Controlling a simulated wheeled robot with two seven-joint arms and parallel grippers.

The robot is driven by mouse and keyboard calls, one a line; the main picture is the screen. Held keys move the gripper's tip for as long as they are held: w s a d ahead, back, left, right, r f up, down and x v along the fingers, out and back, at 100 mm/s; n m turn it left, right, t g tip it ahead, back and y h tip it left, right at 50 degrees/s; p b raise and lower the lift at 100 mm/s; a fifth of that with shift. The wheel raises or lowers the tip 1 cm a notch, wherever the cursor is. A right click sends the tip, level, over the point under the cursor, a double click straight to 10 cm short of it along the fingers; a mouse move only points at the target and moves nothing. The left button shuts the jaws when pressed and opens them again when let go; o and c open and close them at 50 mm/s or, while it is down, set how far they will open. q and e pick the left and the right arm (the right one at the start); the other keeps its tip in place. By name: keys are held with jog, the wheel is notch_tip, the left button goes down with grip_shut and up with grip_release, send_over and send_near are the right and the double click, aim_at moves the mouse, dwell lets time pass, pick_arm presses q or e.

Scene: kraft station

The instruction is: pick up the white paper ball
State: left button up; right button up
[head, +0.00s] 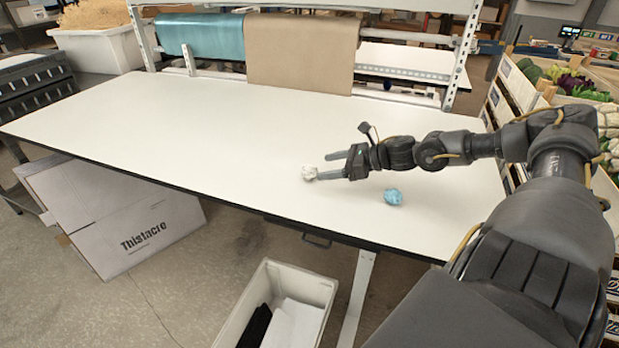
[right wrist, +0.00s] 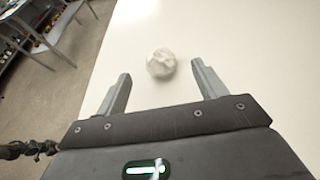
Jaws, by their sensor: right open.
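The white paper ball (head: 309,173) is a small crumpled ball on the white table, at the tips of my right gripper (head: 332,166). In the right wrist view the ball (right wrist: 161,63) lies just ahead of the gap between the two fingers, a little beyond the fingertips. My right gripper (right wrist: 160,80) is open and empty there, with its fingers spread to either side. I cannot tell whether a finger touches the ball. My left gripper is not in view.
A blue crumpled ball (head: 393,196) lies on the table (head: 200,130) below my right wrist. Paper rolls (head: 300,55) hang at the table's back. A white bin (head: 330,285) and a Thistacre box (head: 110,215) stand on the floor. The table's left half is clear.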

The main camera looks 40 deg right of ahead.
aim_at(316, 170)
jog(key=shift+w+a, duration=0.1)
jog(key=shift+w, duration=0.05)
jog(key=shift+w+a+f+b, duration=0.3)
jog(key=shift+w+f+b, duration=0.1)
jog(key=shift+w, duration=0.05)
jog(key=shift+p+x, duration=0.45)
jog(key=shift+x, duration=0.65)
jog(key=shift+w+a+f, duration=0.3)
jog(key=shift+w+f, duration=0.2)
jog(key=shift+w, duration=0.05)
jog(key=shift+c, duration=0.2)
jog(key=c, duration=1)
